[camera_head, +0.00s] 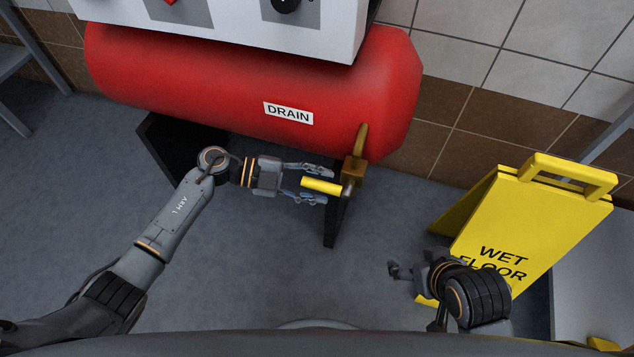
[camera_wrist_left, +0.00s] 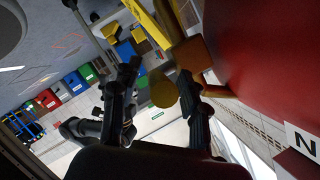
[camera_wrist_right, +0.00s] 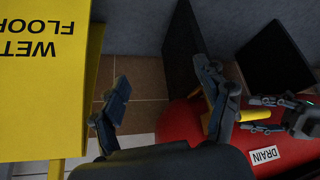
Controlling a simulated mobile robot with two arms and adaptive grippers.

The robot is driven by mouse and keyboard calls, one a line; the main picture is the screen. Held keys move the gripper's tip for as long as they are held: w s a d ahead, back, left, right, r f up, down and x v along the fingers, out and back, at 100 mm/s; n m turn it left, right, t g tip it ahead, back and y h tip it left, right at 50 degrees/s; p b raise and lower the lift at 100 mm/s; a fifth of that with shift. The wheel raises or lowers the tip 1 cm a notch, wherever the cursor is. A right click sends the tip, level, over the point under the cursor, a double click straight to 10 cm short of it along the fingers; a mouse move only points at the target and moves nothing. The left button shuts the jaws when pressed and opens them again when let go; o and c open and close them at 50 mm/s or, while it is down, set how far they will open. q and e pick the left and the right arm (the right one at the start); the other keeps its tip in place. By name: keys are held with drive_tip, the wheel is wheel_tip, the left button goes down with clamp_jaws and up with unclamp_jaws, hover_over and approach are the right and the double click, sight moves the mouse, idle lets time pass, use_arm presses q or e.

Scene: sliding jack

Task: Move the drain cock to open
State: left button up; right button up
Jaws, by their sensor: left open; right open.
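The brass drain cock (camera_head: 353,170) hangs from a bent pipe at the right end of the red tank (camera_head: 250,85), right of the white DRAIN label (camera_head: 288,113). Its yellow handle (camera_head: 321,186) points left. My left gripper (camera_head: 326,185) is open, with its fingers on either side of the handle; contact cannot be told. In the left wrist view the handle's round end (camera_wrist_left: 163,92) shows between the fingers. My right gripper (camera_head: 396,272) is low, in front of the wet-floor sign. In the right wrist view it is open and empty (camera_wrist_right: 165,85), with the handle (camera_wrist_right: 255,116) beyond it.
The yellow wet-floor sign (camera_head: 530,220) stands at the right, close to my right arm. A dark tank support (camera_head: 336,220) stands below the cock. A white panel (camera_head: 230,20) sits above the tank. Grey floor (camera_head: 230,280) between my arms is clear.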

use_arm(q)
clamp_jaws()
